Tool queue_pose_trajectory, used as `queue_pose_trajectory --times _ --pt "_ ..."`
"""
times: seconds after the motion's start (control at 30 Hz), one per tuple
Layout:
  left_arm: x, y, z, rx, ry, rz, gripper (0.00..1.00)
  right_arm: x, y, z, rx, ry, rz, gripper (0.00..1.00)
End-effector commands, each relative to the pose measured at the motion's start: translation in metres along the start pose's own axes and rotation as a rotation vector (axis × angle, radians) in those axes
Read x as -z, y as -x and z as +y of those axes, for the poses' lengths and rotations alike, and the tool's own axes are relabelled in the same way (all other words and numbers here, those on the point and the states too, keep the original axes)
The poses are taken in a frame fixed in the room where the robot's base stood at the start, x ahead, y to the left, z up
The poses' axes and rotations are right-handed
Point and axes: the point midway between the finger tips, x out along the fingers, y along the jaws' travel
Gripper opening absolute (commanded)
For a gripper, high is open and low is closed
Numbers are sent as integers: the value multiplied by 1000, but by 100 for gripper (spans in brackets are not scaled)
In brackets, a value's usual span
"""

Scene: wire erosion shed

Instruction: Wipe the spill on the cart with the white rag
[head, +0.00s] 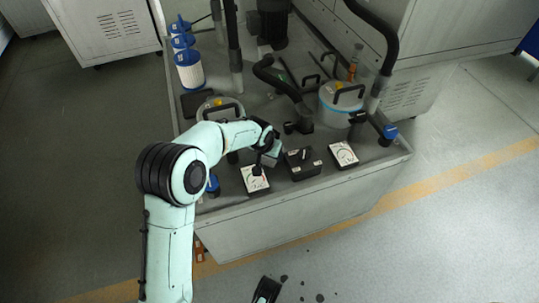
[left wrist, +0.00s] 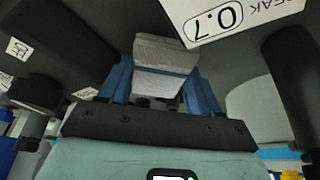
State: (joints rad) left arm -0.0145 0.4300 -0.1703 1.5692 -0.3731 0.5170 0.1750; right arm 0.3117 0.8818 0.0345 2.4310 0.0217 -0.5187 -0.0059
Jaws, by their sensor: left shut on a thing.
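The grey cart (head: 300,222) stands in the middle of the head view, its top crowded with gear. My left arm reaches over its front half. My left gripper (head: 266,160) is low over the cart top, between two white-faced meters and beside a black box. In the left wrist view, the blue fingers of the left gripper (left wrist: 162,84) are shut on a folded white rag (left wrist: 166,54). In the head view the rag is mostly hidden by the gripper. I cannot make out the spill on the cart top.
Near the gripper are a meter (head: 256,181), a black box (head: 302,164) and another meter (head: 343,154). Lidded canisters (head: 341,108), hoses and white filter cylinders (head: 189,72) stand farther back. Dark spots (head: 320,297) mark the floor in front. The floor at right is clear.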

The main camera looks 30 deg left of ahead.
Motion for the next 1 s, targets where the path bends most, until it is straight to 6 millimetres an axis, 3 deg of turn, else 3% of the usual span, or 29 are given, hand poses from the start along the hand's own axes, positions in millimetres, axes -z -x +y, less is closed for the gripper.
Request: queue_pose_trajectory --times 0.33,0.83,1.0 --pt "3 4 -2 3 3 5 19 2 4 -1 0 -1 5 43" --pt "22 51 -3 5 4 7 19 5 41 -12 5 3 17 43" --pt "24 57 -2 5 4 6 19 5 46 -14 6 3 19 43"
